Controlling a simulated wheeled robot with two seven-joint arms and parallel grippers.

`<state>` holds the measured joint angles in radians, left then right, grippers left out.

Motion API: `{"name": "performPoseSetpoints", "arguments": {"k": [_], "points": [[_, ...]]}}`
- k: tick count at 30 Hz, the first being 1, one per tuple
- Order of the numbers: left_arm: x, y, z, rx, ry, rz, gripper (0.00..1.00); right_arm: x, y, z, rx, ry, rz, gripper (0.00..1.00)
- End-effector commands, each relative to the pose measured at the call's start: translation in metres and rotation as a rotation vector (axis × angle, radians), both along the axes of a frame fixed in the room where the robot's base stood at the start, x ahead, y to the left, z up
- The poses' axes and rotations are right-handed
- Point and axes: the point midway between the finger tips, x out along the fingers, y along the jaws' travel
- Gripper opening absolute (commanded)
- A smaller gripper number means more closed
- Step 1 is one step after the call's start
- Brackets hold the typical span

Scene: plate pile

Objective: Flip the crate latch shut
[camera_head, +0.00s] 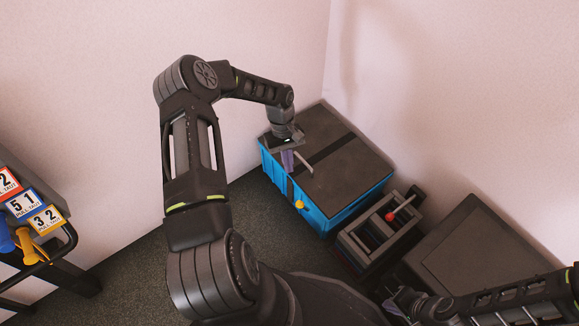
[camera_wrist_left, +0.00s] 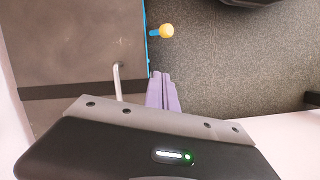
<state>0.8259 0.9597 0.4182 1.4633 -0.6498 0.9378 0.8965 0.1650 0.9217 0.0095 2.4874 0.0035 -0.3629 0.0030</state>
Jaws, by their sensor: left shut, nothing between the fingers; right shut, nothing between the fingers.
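The blue crate (camera_head: 313,212) stands by the wall corner with its dark lid (camera_head: 345,160) lying closed on top. A yellow knob (camera_head: 299,204) on a short blue lever, which looks like the latch, sticks out from the crate's near side. It also shows in the left wrist view (camera_wrist_left: 166,31). A pale bar handle (camera_head: 304,163) stands on the lid. My left gripper (camera_head: 288,162) is shut and empty, its purple fingers beside the lid's edge near the handle, apart from the knob. My right gripper (camera_head: 402,300) is shut and empty at the bottom, far from the crate.
A dark frame with a red knob (camera_head: 390,216) stands right of the crate, and a dark box (camera_head: 470,255) is further right. A rack with numbered cards (camera_head: 24,204) stands at the left. Grey floor (camera_head: 130,260) is free between the rack and my left arm.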

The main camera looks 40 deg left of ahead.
Motion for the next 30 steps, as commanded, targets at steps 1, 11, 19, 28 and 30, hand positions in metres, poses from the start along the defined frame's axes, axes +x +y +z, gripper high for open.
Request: {"name": "performPoseSetpoints", "arguments": {"k": [1,11,19,28,30], "points": [[-0.002,-0.002,-0.011,-0.002,0.002,-0.001,0.0,0.001,-0.001,-0.005,-0.001,-0.001,-0.003,0.0],[-0.011,-0.019,-0.075,-0.004,0.001,-0.001,0.0,0.005,-0.004,-0.027,-0.007,-0.011,-0.012,0.0],[-0.029,-0.046,-0.075,-0.001,0.0,-0.002,0.0,0.007,-0.003,-0.032,-0.008,-0.015,-0.014,0.0],[-0.032,-0.052,-0.074,-0.001,-0.001,-0.001,0.0,0.007,-0.003,-0.033,-0.008,-0.015,-0.014,0.0],[-0.032,-0.052,-0.074,-0.001,-0.001,-0.001,0.0,0.007,-0.003,-0.033,-0.008,-0.015,-0.014,0.0]]}}
